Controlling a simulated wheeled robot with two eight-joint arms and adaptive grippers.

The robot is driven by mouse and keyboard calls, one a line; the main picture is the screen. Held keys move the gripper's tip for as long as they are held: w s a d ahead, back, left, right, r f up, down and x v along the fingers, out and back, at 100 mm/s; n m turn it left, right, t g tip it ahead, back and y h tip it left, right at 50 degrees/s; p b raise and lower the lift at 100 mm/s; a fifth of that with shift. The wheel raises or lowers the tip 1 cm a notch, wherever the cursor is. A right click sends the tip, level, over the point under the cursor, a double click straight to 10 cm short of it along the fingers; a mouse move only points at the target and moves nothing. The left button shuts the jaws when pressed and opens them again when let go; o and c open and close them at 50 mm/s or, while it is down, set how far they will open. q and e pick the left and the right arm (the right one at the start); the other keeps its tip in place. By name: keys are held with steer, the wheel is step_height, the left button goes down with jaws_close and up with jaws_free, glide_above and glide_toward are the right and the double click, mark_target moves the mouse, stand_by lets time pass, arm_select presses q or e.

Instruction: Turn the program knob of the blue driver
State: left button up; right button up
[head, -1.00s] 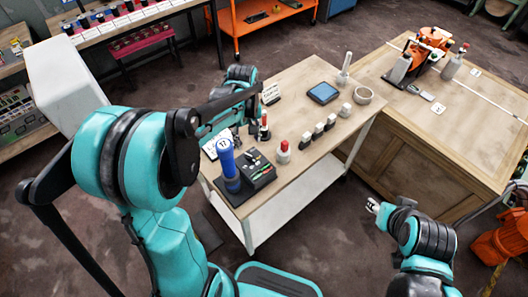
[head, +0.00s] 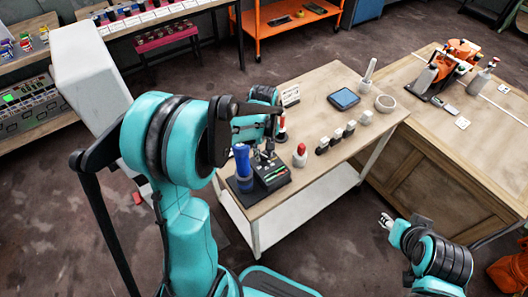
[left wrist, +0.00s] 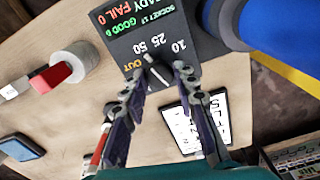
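The blue driver is a tall blue cylinder (head: 243,165) beside a black control box (head: 272,178) on a dark base, at the near left corner of the table. In the left wrist view, the box face (left wrist: 118,28) shows green and red text and a dial marked 10, 25, 50 and OUT. The program knob (left wrist: 154,70), with a white pointer line, is at the dial. My left gripper (left wrist: 161,73) is open, its fingertips on either side of the knob; I cannot tell whether they touch it. My right gripper (head: 384,220) is off the table at right, too small to read.
A red-capped white piece (head: 300,156) and a row of small dark-and-white blocks (head: 336,136) stand right of the driver. A white printed card (left wrist: 200,122) lies beside the box.

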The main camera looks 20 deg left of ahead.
arm_select(q)
jaws_close()
steer(key=n, duration=0.3)
steer(key=shift+n, duration=2.3)
steer(key=o, duration=1)
jaws_free()
steer(key=shift+o, duration=0.2)
